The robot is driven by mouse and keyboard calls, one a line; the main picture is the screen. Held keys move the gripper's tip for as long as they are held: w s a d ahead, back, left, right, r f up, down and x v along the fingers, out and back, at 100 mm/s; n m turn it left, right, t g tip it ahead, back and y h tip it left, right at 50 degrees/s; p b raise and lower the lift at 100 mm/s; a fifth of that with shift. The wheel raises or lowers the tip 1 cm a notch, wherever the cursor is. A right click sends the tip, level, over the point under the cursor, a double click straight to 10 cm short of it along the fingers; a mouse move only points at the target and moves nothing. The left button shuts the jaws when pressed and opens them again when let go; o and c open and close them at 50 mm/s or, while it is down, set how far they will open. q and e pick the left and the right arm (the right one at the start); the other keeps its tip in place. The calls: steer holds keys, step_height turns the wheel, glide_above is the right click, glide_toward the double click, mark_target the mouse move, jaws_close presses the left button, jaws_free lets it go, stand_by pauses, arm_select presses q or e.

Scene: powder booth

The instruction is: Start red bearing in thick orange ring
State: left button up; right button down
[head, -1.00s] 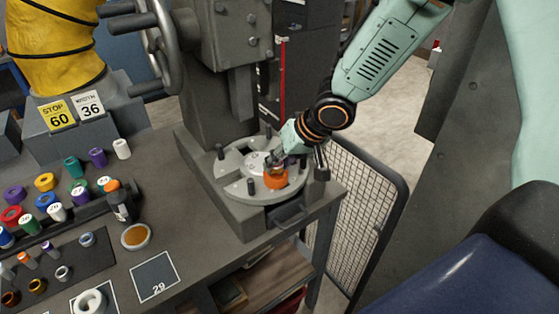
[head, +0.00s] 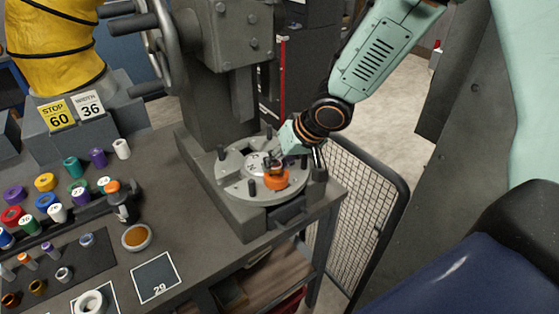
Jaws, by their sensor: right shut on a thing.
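The thick orange ring (head: 276,180) sits on the round grey plate of the press, near its front right. My right gripper (head: 274,164) is directly above the ring, with its fingertips close to the ring's top. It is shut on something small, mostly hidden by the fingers. I take this to be the red bearing, but its colour and whether it touches or enters the ring cannot be told. My left gripper is not in view.
The press column (head: 210,110) rises behind the plate, and upright pegs (head: 252,187) stand around the ring. Several coloured rings and sleeves (head: 45,182) stand at the left. A cup of orange-brown stuff (head: 136,237) and a square marked 29 (head: 156,277) lie in front.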

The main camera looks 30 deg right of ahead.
steer(key=shift+a+f, duration=0.1)
steer(key=shift+f, duration=0.05)
steer(key=shift+s+f, duration=0.1)
steer(key=shift+f, duration=0.05)
steer(key=c, duration=1.1)
jaws_free()
steer(key=shift+d, duration=0.2)
steer(key=shift+o, duration=1.4)
steer(key=shift+a, duration=0.15)
